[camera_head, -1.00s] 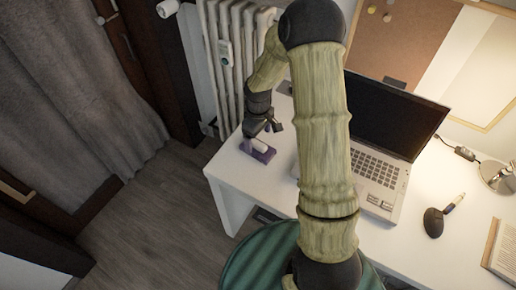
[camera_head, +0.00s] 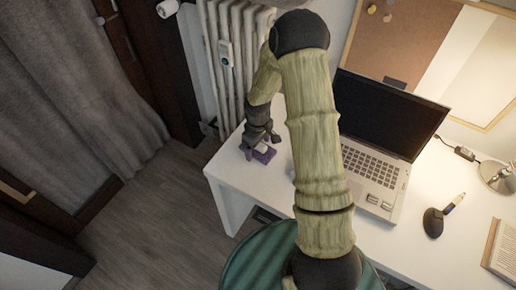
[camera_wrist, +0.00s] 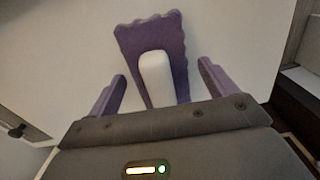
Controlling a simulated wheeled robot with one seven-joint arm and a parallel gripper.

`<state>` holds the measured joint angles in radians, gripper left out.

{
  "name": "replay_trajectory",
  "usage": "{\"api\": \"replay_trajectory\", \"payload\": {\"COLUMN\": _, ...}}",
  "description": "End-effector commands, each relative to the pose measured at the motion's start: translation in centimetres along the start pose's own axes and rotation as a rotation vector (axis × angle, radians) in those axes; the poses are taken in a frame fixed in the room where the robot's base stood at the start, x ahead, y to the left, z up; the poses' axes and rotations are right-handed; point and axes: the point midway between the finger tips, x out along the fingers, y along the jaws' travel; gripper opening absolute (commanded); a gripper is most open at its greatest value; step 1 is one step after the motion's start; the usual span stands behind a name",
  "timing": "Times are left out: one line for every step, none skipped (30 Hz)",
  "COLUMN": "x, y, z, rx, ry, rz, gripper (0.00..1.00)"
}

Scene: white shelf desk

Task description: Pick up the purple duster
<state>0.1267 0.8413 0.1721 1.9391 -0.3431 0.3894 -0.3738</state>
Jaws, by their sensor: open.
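The purple duster (camera_head: 264,154) lies on the white desk near its left corner in the head view. In the wrist view the duster (camera_wrist: 177,40) shows a purple base with a wavy far edge and a white handle (camera_wrist: 156,78) on top. My gripper (camera_head: 259,143) is over the duster in the head view and hides part of it. In the wrist view my gripper (camera_wrist: 160,83) is open, with one purple-toned finger on each side of the white handle. I see a gap between each finger and the handle.
An open laptop (camera_head: 375,150) stands on the white desk (camera_head: 228,170) to the right of the duster. A dark pen holder (camera_head: 434,222) and a book (camera_head: 501,250) are farther right. A radiator (camera_head: 232,60) is behind the desk's left end.

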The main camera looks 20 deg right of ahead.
Motion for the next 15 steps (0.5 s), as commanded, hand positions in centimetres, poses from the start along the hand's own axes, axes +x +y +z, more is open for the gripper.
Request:
{"api": "replay_trajectory", "payload": {"x": -0.01, "y": 0.00, "z": 0.00, "rx": 0.000, "ry": 0.000, "rz": 0.000, "gripper": 0.85}}
{"api": "replay_trajectory", "payload": {"x": -0.02, "y": 0.00, "z": -0.01, "rx": 0.000, "ry": 0.000, "rz": 0.000, "gripper": 0.85}}
{"api": "replay_trajectory", "payload": {"x": -0.02, "y": 0.00, "z": 0.00, "rx": 0.000, "ry": 0.000, "rz": 0.000, "gripper": 0.81}}
{"api": "replay_trajectory", "payload": {"x": -0.02, "y": 0.00, "z": -0.01, "rx": 0.000, "ry": 0.000, "rz": 0.000, "gripper": 0.75}}
{"api": "replay_trajectory", "payload": {"x": -0.02, "y": 0.00, "z": -0.01, "rx": 0.000, "ry": 0.000, "rz": 0.000, "gripper": 0.69}}
{"api": "replay_trajectory", "payload": {"x": -0.02, "y": 0.00, "z": -0.01, "rx": 0.000, "ry": 0.000, "rz": 0.000, "gripper": 0.61}}
{"api": "replay_trajectory", "payload": {"x": -0.02, "y": 0.00, "z": -0.01, "rx": 0.000, "ry": 0.000, "rz": 0.000, "gripper": 0.55}}
{"api": "replay_trajectory", "payload": {"x": -0.02, "y": 0.00, "z": -0.01, "rx": 0.000, "ry": 0.000, "rz": 0.000, "gripper": 0.49}}
{"api": "replay_trajectory", "payload": {"x": -0.02, "y": 0.00, "z": 0.00, "rx": 0.000, "ry": 0.000, "rz": 0.000, "gripper": 0.41}}
{"api": "replay_trajectory", "payload": {"x": -0.02, "y": 0.00, "z": 0.00, "rx": 0.000, "ry": 0.000, "rz": 0.000, "gripper": 0.36}}
{"api": "replay_trajectory", "payload": {"x": -0.02, "y": 0.00, "z": -0.01, "rx": 0.000, "ry": 0.000, "rz": 0.000, "gripper": 0.36}}
{"api": "replay_trajectory", "payload": {"x": -0.03, "y": 0.00, "z": -0.01, "rx": 0.000, "ry": 0.000, "rz": 0.000, "gripper": 0.36}}
{"api": "replay_trajectory", "payload": {"x": -0.03, "y": 0.00, "z": -0.01, "rx": 0.000, "ry": 0.000, "rz": 0.000, "gripper": 0.36}}
{"api": "replay_trajectory", "payload": {"x": -0.03, "y": 0.00, "z": -0.01, "rx": 0.000, "ry": 0.000, "rz": 0.000, "gripper": 0.36}}
{"api": "replay_trajectory", "payload": {"x": -0.03, "y": 0.00, "z": -0.01, "rx": 0.000, "ry": 0.000, "rz": 0.000, "gripper": 0.36}}
